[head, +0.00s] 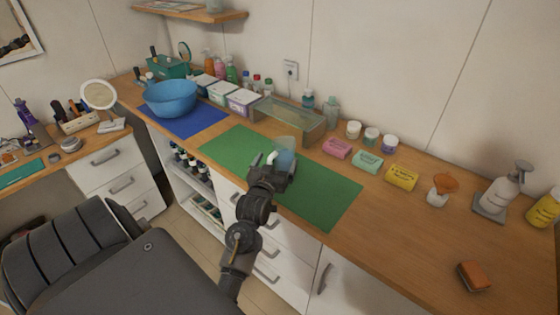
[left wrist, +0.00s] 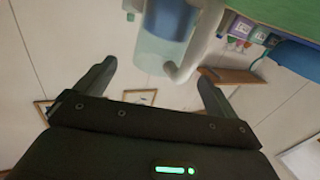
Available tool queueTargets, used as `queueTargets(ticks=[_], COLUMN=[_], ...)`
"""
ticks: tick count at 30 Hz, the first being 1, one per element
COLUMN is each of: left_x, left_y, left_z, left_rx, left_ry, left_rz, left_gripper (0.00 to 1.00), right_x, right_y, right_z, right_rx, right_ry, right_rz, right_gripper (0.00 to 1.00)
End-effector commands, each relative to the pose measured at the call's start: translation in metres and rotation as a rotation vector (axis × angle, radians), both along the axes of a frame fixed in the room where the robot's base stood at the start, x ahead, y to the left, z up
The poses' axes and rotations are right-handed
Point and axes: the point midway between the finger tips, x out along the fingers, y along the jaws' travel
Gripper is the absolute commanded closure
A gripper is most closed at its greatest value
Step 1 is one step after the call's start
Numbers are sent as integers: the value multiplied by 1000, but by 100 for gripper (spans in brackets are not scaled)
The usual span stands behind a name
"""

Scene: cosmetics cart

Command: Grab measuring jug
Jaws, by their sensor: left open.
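The measuring jug (head: 286,150) is a clear, bluish cup with a white handle. It stands on the green mat (head: 330,196) at the counter's middle. My left gripper (head: 268,170) is at the jug's near side, by the handle, and hides its lower part. My left gripper (left wrist: 157,80) is open, with a finger on each side and a visible gap to both. Whether anything touches is unclear. My right gripper is not in view.
A clear tray (head: 290,116) stands behind the jug. A blue bowl (head: 170,98) sits on a blue mat (head: 200,120) to the left. The counter's front right is mostly clear.

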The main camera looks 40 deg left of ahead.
Motion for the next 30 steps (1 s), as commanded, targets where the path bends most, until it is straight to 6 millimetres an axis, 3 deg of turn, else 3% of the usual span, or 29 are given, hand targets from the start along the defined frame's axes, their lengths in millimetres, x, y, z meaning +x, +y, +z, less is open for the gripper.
queueTargets(ticks=[5, 15, 23, 30], left_x=[6, 46, 49, 49], left_y=[2, 17, 18, 18], left_z=[1, -3, -4, -4], left_rx=[0, 1, 1, 1], left_ry=[0, 1, 0, 0], left_rz=[0, 0, 0, 0], left_gripper=[5, 5, 5, 34], right_x=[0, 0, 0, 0], right_y=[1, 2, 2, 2], right_z=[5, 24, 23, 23], right_rx=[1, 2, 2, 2], right_ry=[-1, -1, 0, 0], right_rz=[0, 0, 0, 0], right_gripper=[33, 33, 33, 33])
